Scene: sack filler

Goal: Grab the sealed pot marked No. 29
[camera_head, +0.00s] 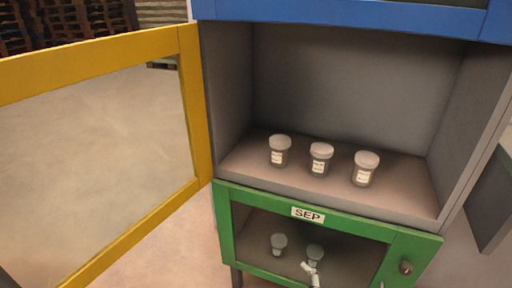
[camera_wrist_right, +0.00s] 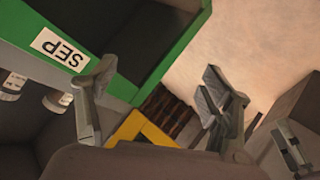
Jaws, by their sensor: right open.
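Three small pots with pale lids and white labels stand in a row on the open shelf: a left pot (camera_head: 279,151), a middle pot (camera_head: 320,159) and a right pot (camera_head: 365,169). Their label numbers are too small to read. Two more lidded pots, one on the left (camera_head: 279,244) and one on the right (camera_head: 314,254), show behind the green door. My right gripper (camera_wrist_right: 158,92) is open and empty; its grey fingers also show low in front of the green door in the head view (camera_head: 312,271). Two labelled pots (camera_wrist_right: 14,86) (camera_wrist_right: 57,101) are partly visible beside it. My left gripper is out of view.
The yellow-framed door (camera_head: 190,105) stands wide open to the left. The green door (camera_head: 405,243), labelled SEP, is shut below the shelf and has a round knob. A blue frame (camera_head: 350,20) edges the compartment above. The shelf has free room around the pots.

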